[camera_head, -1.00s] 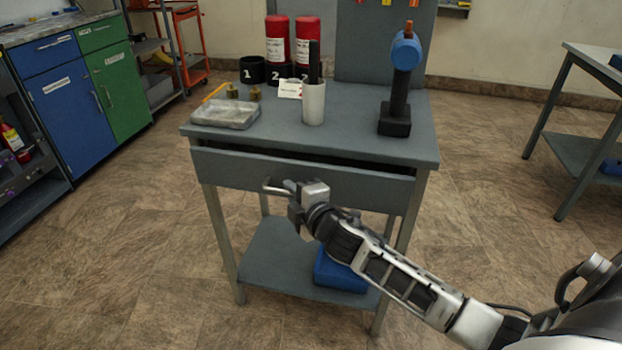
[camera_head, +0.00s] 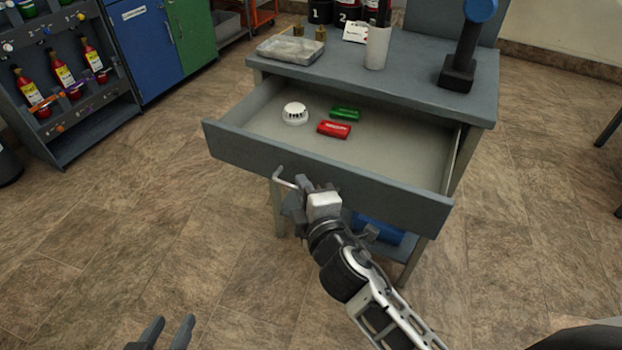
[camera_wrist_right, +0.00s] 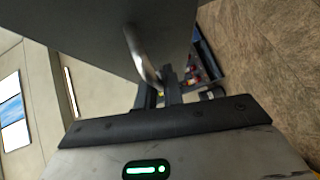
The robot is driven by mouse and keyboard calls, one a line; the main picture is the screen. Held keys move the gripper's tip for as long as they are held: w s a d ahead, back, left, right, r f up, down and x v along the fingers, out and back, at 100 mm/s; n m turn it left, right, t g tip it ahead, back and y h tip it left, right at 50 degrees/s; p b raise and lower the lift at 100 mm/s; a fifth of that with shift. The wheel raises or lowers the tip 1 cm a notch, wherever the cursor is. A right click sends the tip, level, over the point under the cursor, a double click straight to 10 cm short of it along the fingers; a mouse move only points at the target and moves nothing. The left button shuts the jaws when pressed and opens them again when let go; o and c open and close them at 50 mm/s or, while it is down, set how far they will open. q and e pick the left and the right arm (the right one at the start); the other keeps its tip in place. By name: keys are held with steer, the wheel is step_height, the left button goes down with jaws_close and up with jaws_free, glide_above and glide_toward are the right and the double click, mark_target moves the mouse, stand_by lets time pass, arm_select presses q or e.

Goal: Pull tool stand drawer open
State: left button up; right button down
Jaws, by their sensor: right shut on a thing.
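The tool stand drawer (camera_head: 330,178) is pulled well out, and its inside shows in the head view. In it lie a white round object (camera_head: 295,113), a green block (camera_head: 345,114) and a red block (camera_head: 334,129). My right gripper (camera_head: 303,184) is shut on the drawer's metal handle (camera_head: 283,176) at the front panel. The handle also shows in the right wrist view (camera_wrist_right: 140,55), running down between the fingers (camera_wrist_right: 165,92). My left gripper (camera_head: 170,335) shows only its fingertips at the bottom edge, apart and empty, away from the stand.
The tool stand's top (camera_head: 420,72) holds a clear tray (camera_head: 291,49), a white cup (camera_head: 377,48) and a dark stand with a blue head (camera_head: 460,65). A blue box (camera_head: 378,229) is on the lower shelf. A bottle rack (camera_head: 65,80) stands at left. Floor in front is open.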

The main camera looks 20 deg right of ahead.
steer(key=shift+s, duration=0.1)
stand_by(0.3)
steer(key=c, duration=1.8)
jaws_free()
arm_select(q)
steer(key=shift+r, duration=0.1)
